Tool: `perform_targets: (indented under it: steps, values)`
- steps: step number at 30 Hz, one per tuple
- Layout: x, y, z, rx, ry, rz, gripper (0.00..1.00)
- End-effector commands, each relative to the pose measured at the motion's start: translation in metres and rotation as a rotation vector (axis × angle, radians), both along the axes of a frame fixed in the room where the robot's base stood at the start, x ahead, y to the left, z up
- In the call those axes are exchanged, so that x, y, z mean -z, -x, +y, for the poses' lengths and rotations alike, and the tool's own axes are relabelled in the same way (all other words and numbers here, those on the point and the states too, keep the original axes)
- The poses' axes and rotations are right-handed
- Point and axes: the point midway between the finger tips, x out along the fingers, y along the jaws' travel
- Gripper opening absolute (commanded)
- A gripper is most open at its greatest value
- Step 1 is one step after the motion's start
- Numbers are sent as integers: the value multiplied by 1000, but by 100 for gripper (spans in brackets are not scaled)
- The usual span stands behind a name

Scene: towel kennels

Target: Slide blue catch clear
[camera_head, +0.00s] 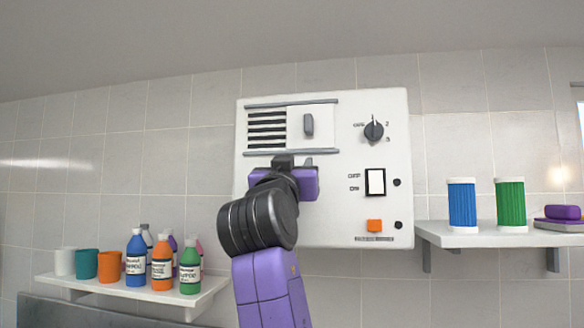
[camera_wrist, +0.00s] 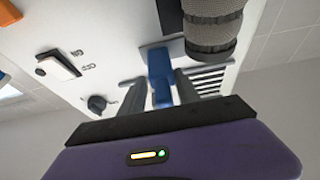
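The blue catch (camera_wrist: 159,68) shows in the wrist view, on a grey mount on the white wall panel (camera_head: 345,215). In the head view the catch is hidden behind my arm. My gripper (camera_wrist: 161,90) is at the panel's lower left, below the vent, as the head view also shows (camera_head: 284,160). Its two grey fingers stand apart, one on each side of the blue catch. I cannot tell whether either finger touches it. A grey ribbed hose-like cylinder (camera_wrist: 213,30) is right beside the catch in the wrist view.
The panel carries a slotted vent (camera_head: 266,128) with a slider plate, a dark knob (camera_head: 373,131), a white rocker switch (camera_head: 376,182) and an orange button (camera_head: 374,225). A left shelf (camera_head: 130,290) holds cups and bottles. A right shelf (camera_head: 470,236) holds blue and green rolls.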

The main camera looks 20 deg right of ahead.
Motion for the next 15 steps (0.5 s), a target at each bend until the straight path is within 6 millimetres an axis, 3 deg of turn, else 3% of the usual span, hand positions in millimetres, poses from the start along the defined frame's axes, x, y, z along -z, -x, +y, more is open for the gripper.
perform_targets:
  steps: [7, 15]
  values:
    - [3, 5, 6, -3, 2, -2, 38]
    - [22, 37, 28, -3, 1, -3, 38]
